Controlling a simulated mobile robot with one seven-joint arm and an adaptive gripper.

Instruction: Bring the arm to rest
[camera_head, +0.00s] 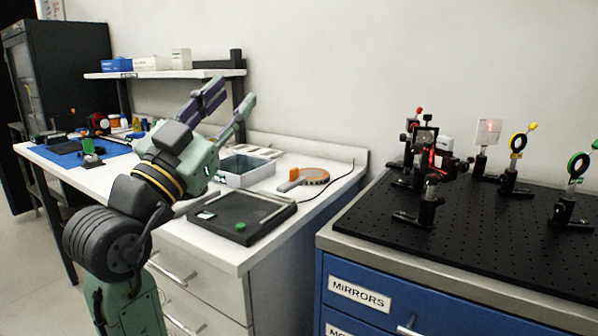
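My arm rises from the lower left of the head view and is bent over the front of the white bench (243,256). My gripper (228,98) points up and to the right, in front of the wall shelf's right end. Nothing shows between the fingers.
A black tablet-like device (240,215) with a green knob and an orange paddle-shaped tool (304,178) lie on the white bench. A blue mat (80,154) holds small parts at left. At right, a black optical breadboard (480,235) carries several mounts. The shelf (165,74) holds boxes.

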